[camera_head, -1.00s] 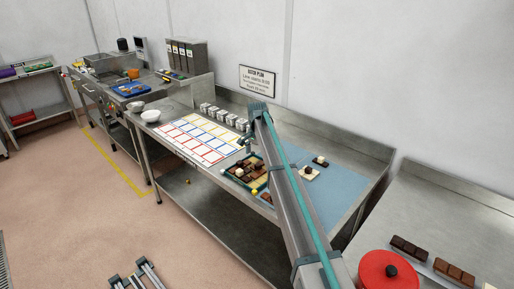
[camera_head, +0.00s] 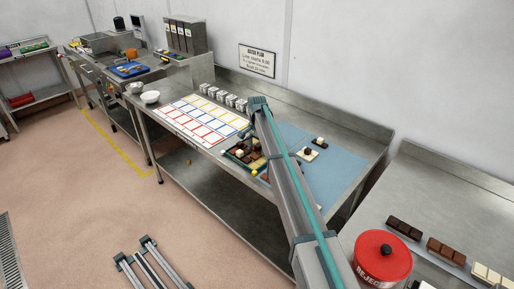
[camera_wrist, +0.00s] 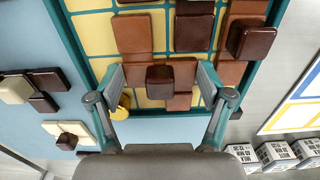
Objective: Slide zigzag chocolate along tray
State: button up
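The tray (camera_wrist: 250,85) has a teal rim and a pale yellow grid. In the wrist view it lies under my gripper (camera_wrist: 163,78), and it also shows in the head view (camera_head: 229,157). A stepped milk-brown chocolate (camera_wrist: 133,33), apparently the zigzag one, lies on the grid. A dark block (camera_wrist: 160,78) stands on its lower part as a knob. My fingers are apart, on the left and right of that lower part, with the knob between them. Contact cannot be made out. A small yellow piece (camera_wrist: 122,107) is beside the left finger. In the head view my arm hides part of the tray.
Other dark pieces (camera_wrist: 194,32) and a knobbed piece (camera_wrist: 250,38) share the tray. Loose pieces lie on the blue mat (camera_wrist: 60,115). A colour-framed card (camera_head: 205,122) and white cubes (camera_head: 222,96) are near the tray. A red-lidded bin (camera_head: 382,255) stands in front.

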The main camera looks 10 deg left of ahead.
aim_at(257, 146)
jog(key=shift+s+r, duration=0.1)
jog(key=c, duration=0.8)
jog(key=shift+s, duration=0.1)
jog(key=c, duration=0.4)
jog(key=o, duration=1)
jog(key=shift+f, duration=0.25)
jog(key=shift+o, duration=1)
jog(key=shift+f, duration=0.15)
jog(key=shift+r, duration=0.25)
notch_tip(257, 146, up, 12)
